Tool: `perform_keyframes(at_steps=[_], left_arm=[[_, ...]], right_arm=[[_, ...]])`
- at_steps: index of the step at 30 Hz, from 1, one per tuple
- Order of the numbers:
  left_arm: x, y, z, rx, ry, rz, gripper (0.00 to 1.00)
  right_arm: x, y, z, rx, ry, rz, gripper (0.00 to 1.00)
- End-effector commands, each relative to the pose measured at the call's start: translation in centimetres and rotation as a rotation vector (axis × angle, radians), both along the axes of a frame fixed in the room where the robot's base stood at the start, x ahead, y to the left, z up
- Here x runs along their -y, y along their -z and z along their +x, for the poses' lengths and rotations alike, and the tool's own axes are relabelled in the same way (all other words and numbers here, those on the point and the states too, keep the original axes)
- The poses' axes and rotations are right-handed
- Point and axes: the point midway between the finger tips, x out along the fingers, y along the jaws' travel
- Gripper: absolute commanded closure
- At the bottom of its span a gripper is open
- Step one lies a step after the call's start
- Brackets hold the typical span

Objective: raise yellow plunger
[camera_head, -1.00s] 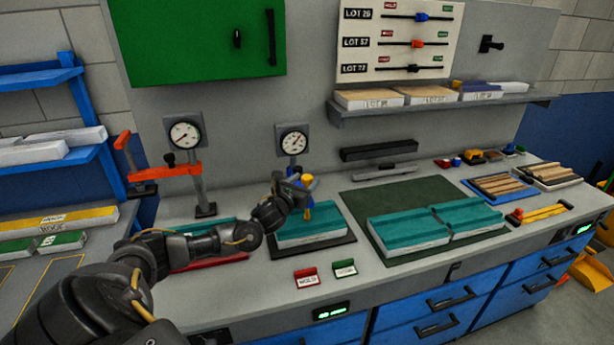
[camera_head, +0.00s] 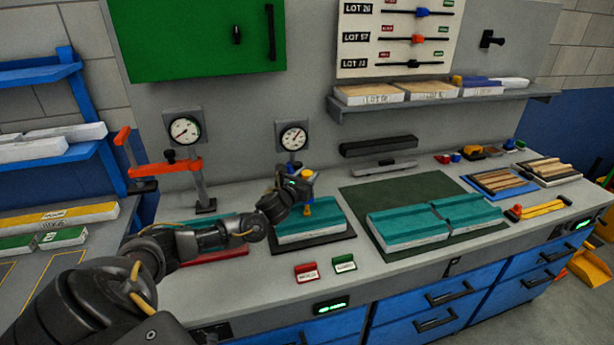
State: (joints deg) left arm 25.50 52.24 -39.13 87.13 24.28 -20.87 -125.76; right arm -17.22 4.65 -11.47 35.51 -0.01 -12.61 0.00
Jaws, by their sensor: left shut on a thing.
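The yellow plunger (camera_head: 307,203) stands upright over a teal-topped panel (camera_head: 318,227) on a dark base plate, below the right-hand dial gauge (camera_head: 292,137). My left gripper (camera_head: 304,181) is at the top of the plunger, shut on it; the fingers hide part of its upper end. The plunger's lower end is close to the panel's top; I cannot tell if it touches. My right gripper is not in view.
A red tag (camera_head: 307,272) and a green tag (camera_head: 344,263) stand at the bench front. A split teal panel (camera_head: 405,225) lies on a green mat to the right.

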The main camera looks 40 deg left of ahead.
Motion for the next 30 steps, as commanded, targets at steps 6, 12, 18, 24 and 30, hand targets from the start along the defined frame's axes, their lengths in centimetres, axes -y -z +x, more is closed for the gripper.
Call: perform_keyframes(at_steps=[6,12,18,24,30], left_arm=[[0.0,-2.1,0.0,0.001,0.0,0.0,1.0],[-0.1,-4.3,0.0,0.003,-0.001,0.0,1.0],[-0.1,-4.3,0.0,0.007,-0.002,-0.001,1.0],[-0.1,-4.2,0.0,0.005,-0.001,0.0,0.44],[0.0,-4.0,0.0,0.002,-0.001,-0.001,0.44]], right_arm=[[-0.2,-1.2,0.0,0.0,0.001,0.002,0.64],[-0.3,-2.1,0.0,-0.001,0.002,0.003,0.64],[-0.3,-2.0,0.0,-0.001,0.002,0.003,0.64],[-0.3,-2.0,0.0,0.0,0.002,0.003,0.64],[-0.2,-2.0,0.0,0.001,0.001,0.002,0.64]])
